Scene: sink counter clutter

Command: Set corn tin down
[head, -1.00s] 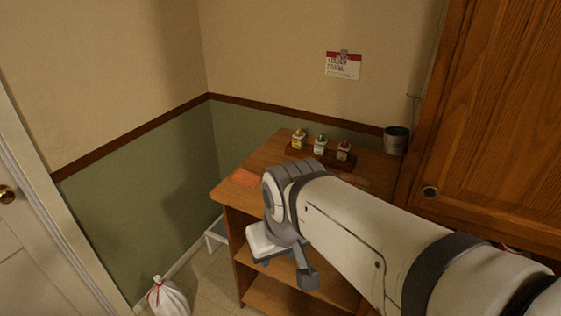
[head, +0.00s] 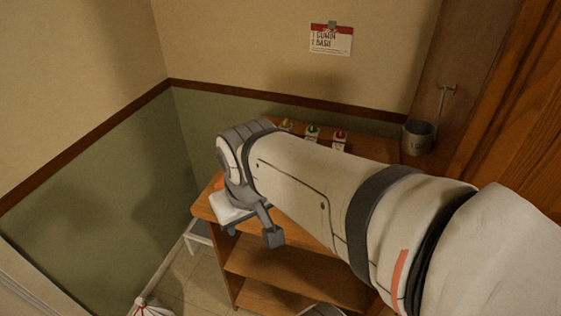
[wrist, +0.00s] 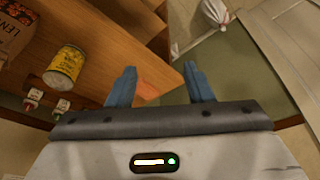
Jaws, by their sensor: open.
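A yellow tin with a printed label (wrist: 64,68), which looks like the corn tin, shows at the left of the wrist view, by brown wooden boards. I cannot tell which board it stands on, and I do not make it out in the head view. In the head view my arm hides much of the wooden shelf unit (head: 262,262), and the fingers are mostly hidden.
A reddish box (wrist: 22,28) is beside the tin. Small capped bottles (head: 312,132) stand at the back of the unit's top. A white bag (head: 147,308) is on the floor at left.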

